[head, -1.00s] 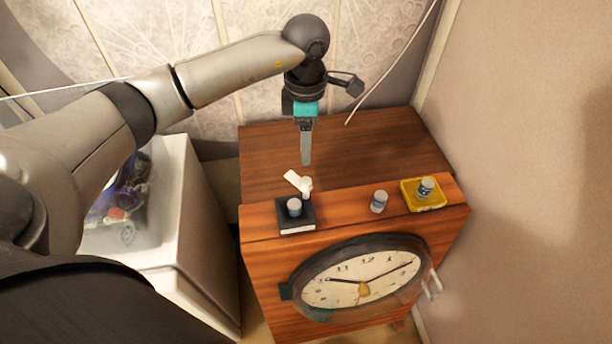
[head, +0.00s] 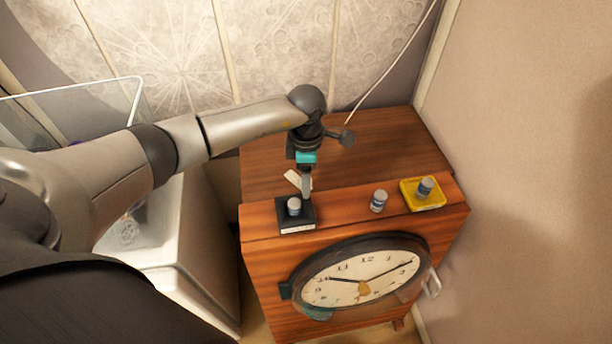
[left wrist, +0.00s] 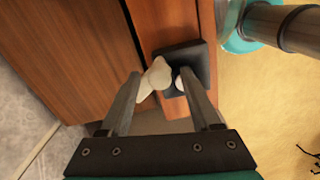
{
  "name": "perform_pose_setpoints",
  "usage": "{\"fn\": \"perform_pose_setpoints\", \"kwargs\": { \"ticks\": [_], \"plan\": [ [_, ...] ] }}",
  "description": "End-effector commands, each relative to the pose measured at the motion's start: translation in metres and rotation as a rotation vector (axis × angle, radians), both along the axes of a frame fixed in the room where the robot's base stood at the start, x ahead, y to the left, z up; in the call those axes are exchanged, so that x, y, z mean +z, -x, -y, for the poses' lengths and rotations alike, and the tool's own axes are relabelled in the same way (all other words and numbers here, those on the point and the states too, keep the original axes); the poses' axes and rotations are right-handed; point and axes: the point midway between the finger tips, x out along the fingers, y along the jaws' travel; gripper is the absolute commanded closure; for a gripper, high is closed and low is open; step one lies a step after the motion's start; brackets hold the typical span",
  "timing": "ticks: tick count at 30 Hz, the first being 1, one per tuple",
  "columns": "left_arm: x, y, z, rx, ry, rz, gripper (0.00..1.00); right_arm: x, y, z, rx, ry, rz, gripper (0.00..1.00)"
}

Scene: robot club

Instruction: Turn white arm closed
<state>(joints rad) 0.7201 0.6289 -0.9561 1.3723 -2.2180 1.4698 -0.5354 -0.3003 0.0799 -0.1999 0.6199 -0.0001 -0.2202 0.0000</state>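In the left wrist view the white arm (left wrist: 156,77) shows between the two spread fingertips of my left gripper (left wrist: 158,74). The fingers are apart; whether either touches the lever I cannot tell. My right gripper is not in view.
Another small canister (head: 379,200) stands on the cabinet's front ledge. A yellow tray (head: 409,194) with a canister on it is further right. A round clock (head: 345,269) is on the cabinet front. A white bin (head: 195,235) stands left. The right wall is close.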

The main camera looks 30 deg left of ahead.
Motion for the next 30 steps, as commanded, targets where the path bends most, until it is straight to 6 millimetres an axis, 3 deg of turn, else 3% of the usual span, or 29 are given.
{"fn": "perform_pose_setpoints", "kwargs": {
  "ticks": [2, 17, 30],
  "plan": [
    [0.0002, 0.0, 0.0001, 0.0, 0.0, 0.0, 0.44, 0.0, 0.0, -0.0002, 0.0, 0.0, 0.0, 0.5],
    [0.0006, -0.0001, 0.0002, 0.0, 0.0, 0.0, 1.0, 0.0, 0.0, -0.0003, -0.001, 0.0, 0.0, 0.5],
    [0.0008, -0.0001, 0.0, 0.022, 0.0, 0.0, 1.0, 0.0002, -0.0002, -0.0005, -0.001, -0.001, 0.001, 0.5]
  ]
}}
